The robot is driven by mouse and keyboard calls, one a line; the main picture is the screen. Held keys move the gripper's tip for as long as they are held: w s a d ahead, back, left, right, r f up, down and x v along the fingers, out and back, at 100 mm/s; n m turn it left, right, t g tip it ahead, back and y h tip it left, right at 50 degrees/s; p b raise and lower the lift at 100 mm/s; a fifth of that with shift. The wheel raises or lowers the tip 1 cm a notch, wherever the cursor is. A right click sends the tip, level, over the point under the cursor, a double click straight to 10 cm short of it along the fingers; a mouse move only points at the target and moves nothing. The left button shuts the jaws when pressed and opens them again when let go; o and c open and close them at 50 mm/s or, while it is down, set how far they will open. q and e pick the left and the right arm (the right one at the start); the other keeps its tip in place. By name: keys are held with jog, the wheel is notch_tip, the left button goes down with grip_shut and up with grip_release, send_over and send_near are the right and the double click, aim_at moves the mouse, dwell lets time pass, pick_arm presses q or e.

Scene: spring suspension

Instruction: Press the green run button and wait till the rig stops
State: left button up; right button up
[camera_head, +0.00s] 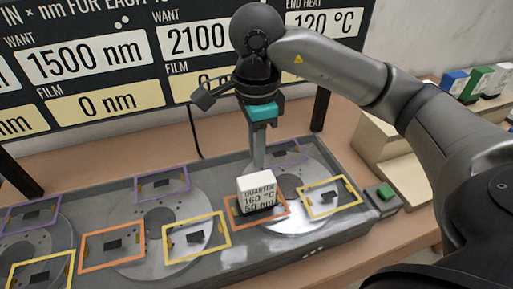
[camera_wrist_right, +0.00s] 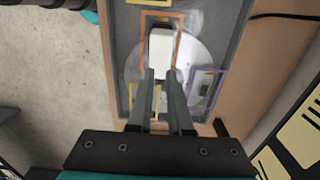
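The green run button (camera_head: 384,192) sits on a grey box at the right end of the long grey rig (camera_head: 345,240). My right gripper (camera_head: 259,166) points down over the rig's right disc (camera_head: 300,222), left of the button and apart from it. Its fingertips (camera_wrist_right: 160,76) are at a white block (camera_head: 256,192) labelled "QUARTER 160 °C 50 nm". This block (camera_wrist_right: 160,48) is at an orange frame on the right disc. The fingers stand apart, but whether they grip the block is unclear. My left gripper is not identifiable in either view.
Purple, yellow and orange frames mark places on several discs. A black display board (camera_head: 100,65) stands behind the rig. Beige steps (camera_head: 385,150) rise right of the rig, with blue, green and white blocks (camera_head: 478,82) beyond. My right arm crosses above the button's side.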

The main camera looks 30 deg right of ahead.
grip_shut()
dwell(1.2)
